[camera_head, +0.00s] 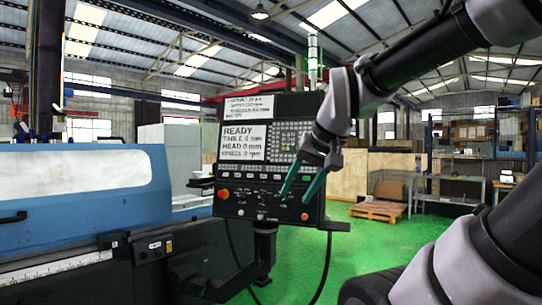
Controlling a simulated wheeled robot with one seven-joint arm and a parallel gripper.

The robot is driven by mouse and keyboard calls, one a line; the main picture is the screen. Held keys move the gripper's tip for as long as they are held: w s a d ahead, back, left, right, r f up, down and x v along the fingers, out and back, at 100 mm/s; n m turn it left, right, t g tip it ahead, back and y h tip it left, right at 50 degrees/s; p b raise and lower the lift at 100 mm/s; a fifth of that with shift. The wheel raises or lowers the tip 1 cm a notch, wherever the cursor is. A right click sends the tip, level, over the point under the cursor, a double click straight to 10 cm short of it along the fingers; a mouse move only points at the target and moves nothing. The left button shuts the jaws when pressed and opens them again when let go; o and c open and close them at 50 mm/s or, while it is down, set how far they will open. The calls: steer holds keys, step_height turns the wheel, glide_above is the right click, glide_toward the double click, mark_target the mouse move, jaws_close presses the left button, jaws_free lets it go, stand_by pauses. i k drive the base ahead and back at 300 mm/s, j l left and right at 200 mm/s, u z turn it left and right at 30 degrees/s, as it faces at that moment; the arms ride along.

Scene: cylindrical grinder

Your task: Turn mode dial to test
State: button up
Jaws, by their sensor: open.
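The control panel (240,202) of the grinder stands at the centre, with a dark lower face carrying several small dials and buttons. The labels are too small to read, so I cannot tell which is the mode dial. I cannot tell whether the fingertips touch the panel.
A red button (223,194) sits at the panel's left and an orange one (304,216) at its lower right. The blue and white grinder body (80,190) fills the left. A pallet (378,210) and a metal table (446,199) stand behind at right. Green floor lies between.

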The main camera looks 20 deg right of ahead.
mark_target(242, 195)
steer(key=i+j+u, duration=0.1)
steer(key=u, duration=0.35)
steer(key=i+u, duration=0.4)
steer(key=k+l, duration=0.05)
